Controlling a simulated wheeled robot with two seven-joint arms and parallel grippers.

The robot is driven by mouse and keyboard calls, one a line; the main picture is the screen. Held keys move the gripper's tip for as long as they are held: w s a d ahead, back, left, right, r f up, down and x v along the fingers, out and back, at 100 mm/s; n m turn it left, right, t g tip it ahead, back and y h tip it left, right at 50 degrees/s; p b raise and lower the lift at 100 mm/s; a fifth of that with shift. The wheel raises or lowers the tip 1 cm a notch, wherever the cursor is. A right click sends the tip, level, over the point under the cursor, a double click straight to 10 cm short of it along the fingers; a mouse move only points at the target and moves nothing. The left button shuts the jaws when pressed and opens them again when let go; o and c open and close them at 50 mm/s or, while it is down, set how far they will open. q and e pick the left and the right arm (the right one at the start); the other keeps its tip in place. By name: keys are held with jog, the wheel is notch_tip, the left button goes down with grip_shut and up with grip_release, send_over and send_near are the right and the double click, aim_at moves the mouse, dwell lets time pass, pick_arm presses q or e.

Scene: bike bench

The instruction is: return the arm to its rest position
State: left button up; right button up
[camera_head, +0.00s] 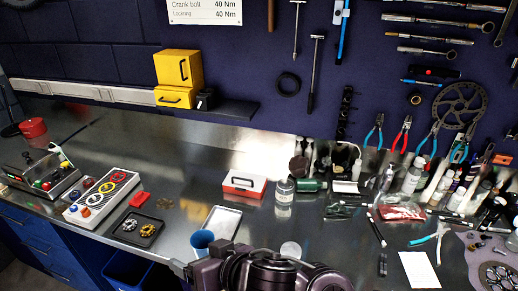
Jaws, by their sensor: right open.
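My right arm comes in at the bottom middle, dark and purplish. Its gripper (196,262) points left over the front of the steel bench (165,165), with its jaws apart and nothing seen between them. A blue cup (202,238) shows just behind the jaws in the picture; whether they touch cannot be told. My left gripper is not in view.
A light tray (222,222), a red-and-white box (244,184) and a clear bottle (284,191) stand behind the arm. A black tray (135,229) and a button panel (102,197) lie left. Bottles and tools crowd the right. The bench's back middle is clear.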

jog(key=d+f+m+h, duration=0.2)
jog(key=d+f+h, duration=0.1)
jog(key=d, duration=0.6)
jog(key=d+f+m+h, duration=0.2)
jog(key=d+f+h, duration=0.15)
jog(key=d, duration=0.55)
jog(key=s+d+f+g+h, duration=0.1)
jog(key=s+d+f+g, duration=0.1)
jog(key=s+d+f, duration=0.4)
jog(key=s+d+f+g+h, duration=0.2)
jog(key=s+d, duration=0.1)
jog(key=d, duration=0.4)
notch_tip(320, 180, down, 33)
jog(key=s+g+b, duration=0.1)
jog(key=s+b, duration=0.1)
jog(key=b, duration=0.3)
jog(key=s+d+f+g+b, duration=0.1)
jog(key=s+d+f+b, duration=0.2)
jog(key=s+f, duration=1.6)
notch_tip(320, 180, down, 4)
jog(key=shift+s+d+f+g+b, duration=0.2)
jog(key=shift+s+g+b, duration=0.15)
jog(key=shift+b, duration=0.45)
